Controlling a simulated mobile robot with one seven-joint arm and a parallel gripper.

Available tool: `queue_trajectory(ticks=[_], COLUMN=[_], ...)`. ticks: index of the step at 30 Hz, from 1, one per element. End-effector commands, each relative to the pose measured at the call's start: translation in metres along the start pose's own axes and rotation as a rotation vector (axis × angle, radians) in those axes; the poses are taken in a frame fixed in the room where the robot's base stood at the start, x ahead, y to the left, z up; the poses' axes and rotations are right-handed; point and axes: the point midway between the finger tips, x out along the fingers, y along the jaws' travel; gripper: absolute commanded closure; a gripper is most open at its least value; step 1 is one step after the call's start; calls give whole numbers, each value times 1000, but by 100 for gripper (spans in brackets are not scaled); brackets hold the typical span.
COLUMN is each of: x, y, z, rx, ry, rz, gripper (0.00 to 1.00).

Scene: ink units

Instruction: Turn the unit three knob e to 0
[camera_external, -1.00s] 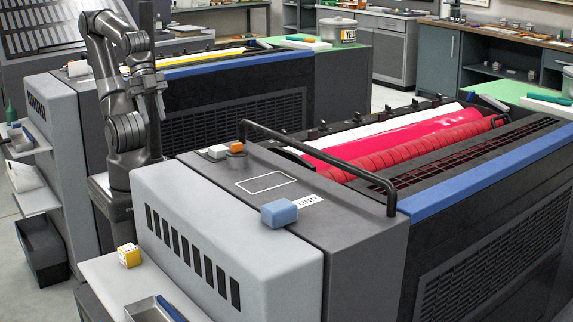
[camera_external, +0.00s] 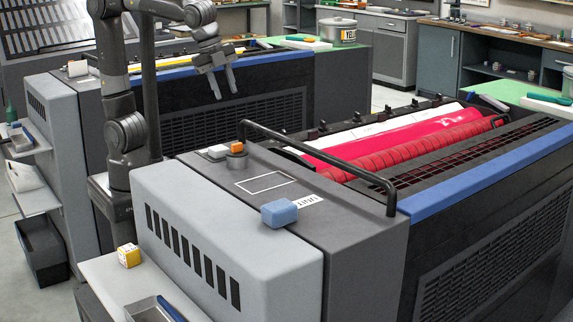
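A row of small dark knobs (camera_external: 313,134) runs along the far edge of the near ink unit (camera_external: 365,235), behind its pink and red rollers (camera_external: 410,145). Their letters and settings are too small to read, so I cannot tell which is knob e. A label on this unit (camera_external: 309,201) reads "UNIT", with no readable number. The far unit (camera_external: 240,110) has a similar row of dark knobs beside a yellow roller (camera_external: 205,59). My gripper (camera_external: 226,95) is open and empty, its two fingers apart and pointing down. In the picture it is left of the near unit's knobs, in front of the far unit's side.
A black rail (camera_external: 310,160) arches above the near unit's top. A yellow-and-white cube (camera_external: 129,256) and a tray (camera_external: 150,310) sit on the near shelf. A can (camera_external: 338,32) stands on the far unit's green end.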

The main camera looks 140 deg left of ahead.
Motion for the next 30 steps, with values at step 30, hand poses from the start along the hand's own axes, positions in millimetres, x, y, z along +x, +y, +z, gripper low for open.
queue_trajectory(ticks=[30], x=[157], y=[-340], z=[104], rx=[279], ry=[-496], rz=[225], gripper=[68])
